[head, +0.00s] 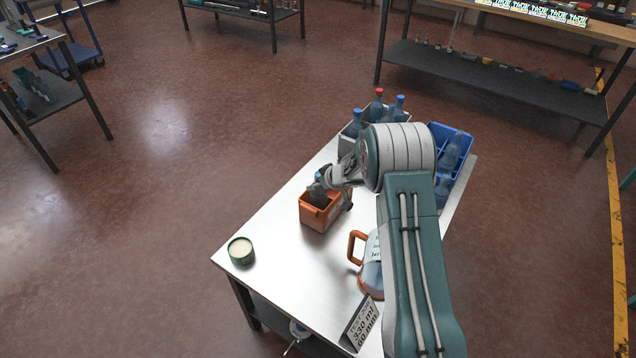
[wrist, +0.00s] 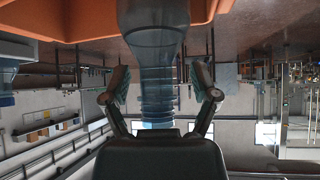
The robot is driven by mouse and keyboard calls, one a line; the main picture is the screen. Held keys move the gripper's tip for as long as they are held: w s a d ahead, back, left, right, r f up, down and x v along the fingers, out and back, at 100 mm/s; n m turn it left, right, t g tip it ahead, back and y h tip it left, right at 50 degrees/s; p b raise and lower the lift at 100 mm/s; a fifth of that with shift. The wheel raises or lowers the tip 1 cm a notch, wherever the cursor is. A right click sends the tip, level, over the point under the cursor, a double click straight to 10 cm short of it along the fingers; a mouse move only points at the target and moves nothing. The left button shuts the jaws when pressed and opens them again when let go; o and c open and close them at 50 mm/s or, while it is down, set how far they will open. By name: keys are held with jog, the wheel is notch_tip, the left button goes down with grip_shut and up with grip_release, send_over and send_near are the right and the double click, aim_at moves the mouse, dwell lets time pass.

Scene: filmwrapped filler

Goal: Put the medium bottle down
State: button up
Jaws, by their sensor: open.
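A clear grey-blue bottle, which I take for the medium bottle, stands in the orange crate (head: 318,222). In the wrist view the bottle (wrist: 152,45) runs from the orange crate (wrist: 55,22) at the top down between my fingers. Its ridged neck and blue cap lie between the two fingers, with visible gaps on both sides. My gripper (wrist: 162,85) is open around the neck. In the head view my gripper (head: 326,186) is at the crate's top and partly hides the bottle. The bottle's base is hidden inside the crate.
On the steel table (head: 285,250) are a green tin (head: 241,251), a jug with an orange handle (head: 370,273) and a sign (head: 362,324) near my arm. A blue crate (head: 437,133) holds bottles at right. The table's left side is mostly clear.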

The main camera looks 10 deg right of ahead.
jog(key=s+d+r+m+t+h, duration=0.1)
jog(key=s+d+r+m+h, duration=0.3)
jog(key=r, duration=0.6)
jog(key=s+d+r+n+t+h, duration=0.1)
jog(key=s+d+r, duration=0.1)
jog(key=s+r, duration=0.65)
jog(key=s+d+r+m+t+h, duration=0.1)
jog(key=s+d+r+m+h, duration=0.15)
jog(key=r, duration=0.95)
jog(key=s+a+g+y, duration=0.1)
jog(key=s+a, duration=0.3)
jog(key=s, duration=1)
jog(key=s+a+m+g+y, duration=0.1)
jog(key=s+a+g, duration=0.3)
jog(key=s, duration=1.1)
jog(key=shift+s+a+r, duration=0.15)
jog(key=shift+a+r, duration=0.05)
jog(key=shift+d+y, duration=0.15)
jog(key=shift+y, duration=0.1)
